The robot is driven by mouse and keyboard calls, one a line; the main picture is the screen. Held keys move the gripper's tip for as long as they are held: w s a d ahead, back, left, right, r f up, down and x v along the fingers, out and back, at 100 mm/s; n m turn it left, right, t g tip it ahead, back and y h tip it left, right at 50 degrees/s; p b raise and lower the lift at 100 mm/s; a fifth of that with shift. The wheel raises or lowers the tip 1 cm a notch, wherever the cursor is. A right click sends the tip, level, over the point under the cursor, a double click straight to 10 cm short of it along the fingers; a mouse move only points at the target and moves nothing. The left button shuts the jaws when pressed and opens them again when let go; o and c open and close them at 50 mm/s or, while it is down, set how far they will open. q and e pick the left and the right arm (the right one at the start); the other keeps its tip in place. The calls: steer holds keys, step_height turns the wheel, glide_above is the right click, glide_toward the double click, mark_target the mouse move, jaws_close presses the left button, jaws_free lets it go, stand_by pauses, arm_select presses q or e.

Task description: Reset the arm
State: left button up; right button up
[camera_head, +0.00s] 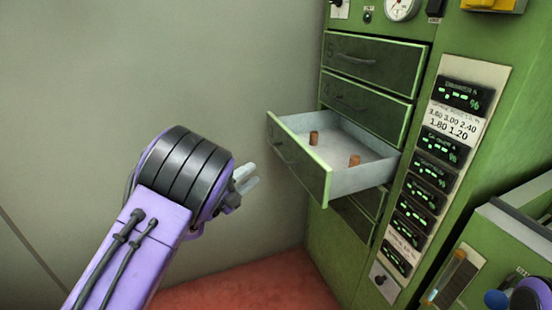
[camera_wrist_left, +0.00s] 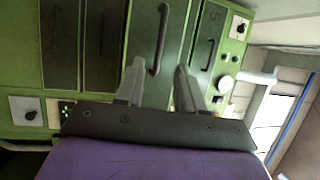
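My left arm comes in from the left. Its gripper (camera_head: 248,180) is in the air to the left of an open drawer (camera_head: 302,172), apart from it. In the left wrist view the two fingers of the left gripper (camera_wrist_left: 160,82) stand apart with nothing held between them, and the green drawer fronts are beyond. Two brown cork stoppers, one at the back (camera_head: 314,137) and one at the right (camera_head: 354,160), stand in the pulled-out drawer. My right gripper does not show.
The green cabinet (camera_head: 322,240) has closed drawers above (camera_head: 372,62) and below the open one. A panel of green displays (camera_head: 440,145) is to its right. A green-grey unit stands at the lower right. The floor is red, and the space before the left wall is free.

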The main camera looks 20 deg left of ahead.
arm_select(q)
steer(key=s+a+f+n+g+y, duration=0.1)
steer(key=s+a+f+n+y, duration=0.1)
steer(key=f+n+y, duration=0.4)
steer(key=s+a+f+n+g+y, duration=0.1)
steer(key=s+a+f+n+y, duration=0.1)
steer(key=f+n, duration=0.45)
steer(key=s+f+n+g+y, duration=0.4)
steer(key=s+f+n+g, duration=0.4)
steer(key=s+f+n, duration=0.85)
steer(key=s+d+f+g, duration=0.2)
steer(key=s+f+g, duration=0.15)
steer(key=s, duration=0.65)
steer(key=s+d+f+g, duration=0.15)
steer(key=s+f, duration=0.25)
steer(key=s, duration=0.6)
step_height(320, 180, up, 13)
steer(key=w+p, duration=0.1)
steer(key=p, duration=1.1)
steer(key=shift+w+r+p, duration=0.2)
steer(key=shift+w+p, duration=0.05)
steer(key=shift+p, duration=0.15)
